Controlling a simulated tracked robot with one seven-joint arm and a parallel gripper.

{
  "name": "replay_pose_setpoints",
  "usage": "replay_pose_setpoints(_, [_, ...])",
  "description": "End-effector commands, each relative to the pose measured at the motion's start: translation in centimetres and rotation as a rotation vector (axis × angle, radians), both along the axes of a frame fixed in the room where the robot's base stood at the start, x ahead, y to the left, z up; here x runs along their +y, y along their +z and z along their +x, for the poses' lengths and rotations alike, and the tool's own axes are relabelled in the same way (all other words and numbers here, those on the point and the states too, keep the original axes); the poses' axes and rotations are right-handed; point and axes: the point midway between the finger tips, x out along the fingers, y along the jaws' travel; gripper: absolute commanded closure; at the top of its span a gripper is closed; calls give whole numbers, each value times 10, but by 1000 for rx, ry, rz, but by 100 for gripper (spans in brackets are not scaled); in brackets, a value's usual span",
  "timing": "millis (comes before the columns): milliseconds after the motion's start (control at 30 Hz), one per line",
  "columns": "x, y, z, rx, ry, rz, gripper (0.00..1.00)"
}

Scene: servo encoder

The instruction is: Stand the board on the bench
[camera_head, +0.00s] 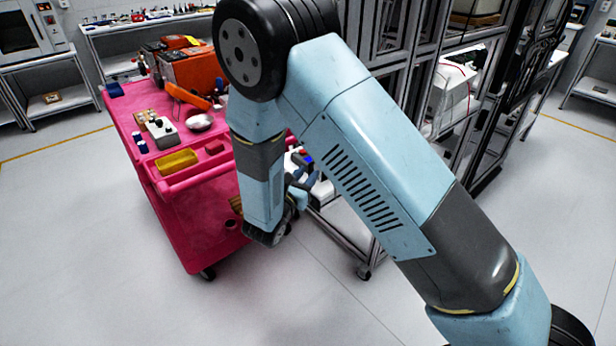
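I cannot pick out a board for certain in the head view. A workbench (102,29) with small items on its top runs along the back wall. My arm comes in from the lower right, bends at the top and hangs down in front of the pink cart's right end. My gripper (302,180) shows only in part, as small dark pieces beside the lower end of the arm. The arm hides most of it, and I cannot tell whether it is open or holds anything.
The grey floor (110,250) is clear in front and at left.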

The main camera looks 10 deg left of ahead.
Motion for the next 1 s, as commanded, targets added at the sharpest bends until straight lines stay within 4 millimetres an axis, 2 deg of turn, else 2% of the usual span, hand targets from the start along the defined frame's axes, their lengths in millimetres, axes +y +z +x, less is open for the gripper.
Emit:
replay_pose_setpoints(533, [30,-3,-91,0,4,-1,64])
replay_pose_setpoints(733, [34,-4,-107,0,2,-1,64])
replay_pose_setpoints(1000, [35,-4,-111,0,0,0,64])
